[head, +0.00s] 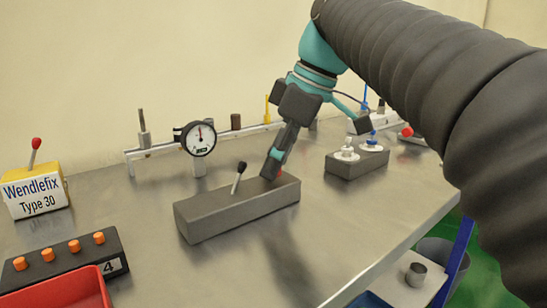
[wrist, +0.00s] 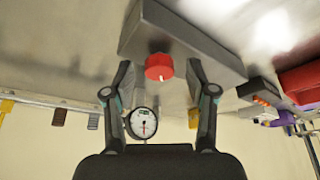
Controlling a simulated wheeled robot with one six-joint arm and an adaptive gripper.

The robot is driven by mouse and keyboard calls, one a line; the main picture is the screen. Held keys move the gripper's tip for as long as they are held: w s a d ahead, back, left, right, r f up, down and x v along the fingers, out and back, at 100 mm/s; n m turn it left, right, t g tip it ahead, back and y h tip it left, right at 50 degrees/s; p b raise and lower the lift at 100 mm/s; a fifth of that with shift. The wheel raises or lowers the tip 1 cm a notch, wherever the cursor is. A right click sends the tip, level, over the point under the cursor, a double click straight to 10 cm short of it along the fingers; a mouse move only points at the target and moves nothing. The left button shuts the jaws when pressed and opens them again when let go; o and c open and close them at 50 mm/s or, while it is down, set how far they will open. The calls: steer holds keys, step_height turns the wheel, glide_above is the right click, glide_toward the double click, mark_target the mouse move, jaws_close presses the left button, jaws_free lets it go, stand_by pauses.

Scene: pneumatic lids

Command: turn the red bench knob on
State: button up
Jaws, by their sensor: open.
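The red knob (wrist: 159,67) is a short round cap with a white mark. It sits on a dark grey block (head: 232,210) on the metal bench; in the head view my gripper mostly hides it. A black lever (head: 239,177) stands on the same block, left of the knob. My gripper (head: 272,170) points down at the knob's end of the block. In the wrist view its open fingers stand on either side of the knob, with a gap showing at each side. Whether the tips are level with the knob is unclear.
A dial gauge (head: 199,138) on a rail stands behind the block. A second dark block with white fittings (head: 347,153) is to the right. The yellow-and-white Wendlefix box (head: 34,192), an orange-button strip (head: 73,246) and a red tray (head: 62,292) are at left. The bench front is clear.

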steer(key=v, duration=0.7)
steer(key=shift+r, duration=0.2)
steer(key=shift+s, duration=0.1)
